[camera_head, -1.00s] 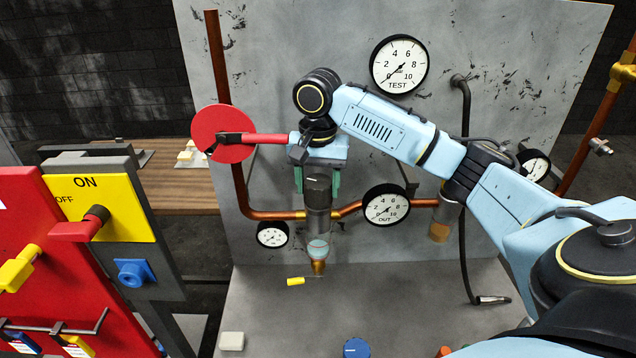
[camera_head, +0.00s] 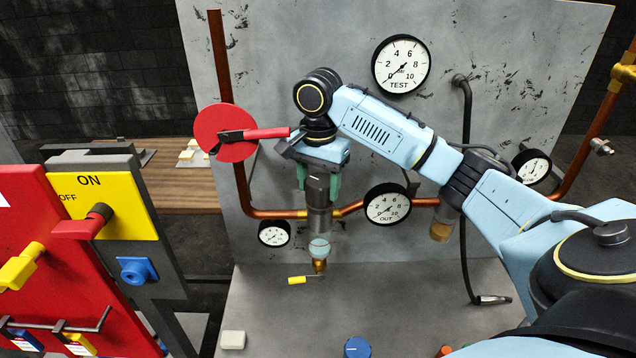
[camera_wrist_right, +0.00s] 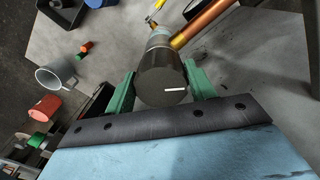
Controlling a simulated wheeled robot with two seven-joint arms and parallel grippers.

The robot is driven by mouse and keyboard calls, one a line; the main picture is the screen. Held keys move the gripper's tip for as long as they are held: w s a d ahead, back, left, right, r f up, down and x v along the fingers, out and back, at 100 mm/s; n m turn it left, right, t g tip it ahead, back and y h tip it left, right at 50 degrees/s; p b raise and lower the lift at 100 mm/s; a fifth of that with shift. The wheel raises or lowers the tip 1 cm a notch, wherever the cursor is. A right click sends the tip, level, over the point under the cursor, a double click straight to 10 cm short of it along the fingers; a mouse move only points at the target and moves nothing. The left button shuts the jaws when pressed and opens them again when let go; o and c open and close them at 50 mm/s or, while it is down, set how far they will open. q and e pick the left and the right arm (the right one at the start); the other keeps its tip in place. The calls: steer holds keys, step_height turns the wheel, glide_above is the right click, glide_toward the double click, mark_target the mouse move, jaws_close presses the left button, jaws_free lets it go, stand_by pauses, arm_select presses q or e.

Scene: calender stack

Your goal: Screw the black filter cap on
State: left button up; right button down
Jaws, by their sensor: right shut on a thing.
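The black filter cap (camera_head: 319,185) sits at the top of the grey cylindrical filter body (camera_head: 319,222), which hangs upright by the copper pipe. A clear bowl (camera_head: 318,250) and a brass fitting are below it. My right gripper (camera_head: 319,182) points down from above, its green fingers on both sides of the cap and shut on it. In the right wrist view the cap (camera_wrist_right: 162,82) lies between the green fingers, with a white mark on its top. Whether its thread is seated cannot be seen. My left gripper is not in view.
The red disc with a red lever (camera_head: 228,133) is close left of my right gripper. The OUT gauge (camera_head: 387,204) and copper pipe (camera_head: 270,213) are close by. A yellow-handled valve (camera_head: 298,280) is below. The red and yellow switch panel (camera_head: 110,205) stands at left.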

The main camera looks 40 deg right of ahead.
steer(key=shift+w+d+r+m, duration=0.1)
steer(key=shift+m, duration=0.5)
steer(key=shift+w+d+r+m, duration=0.1)
steer(key=shift+m, duration=0.5)
steer(key=shift+m, duration=1.1)
steer(key=shift+m, duration=1.1)
steer(key=shift+d+m, duration=0.1)
steer(key=shift+m, duration=1)
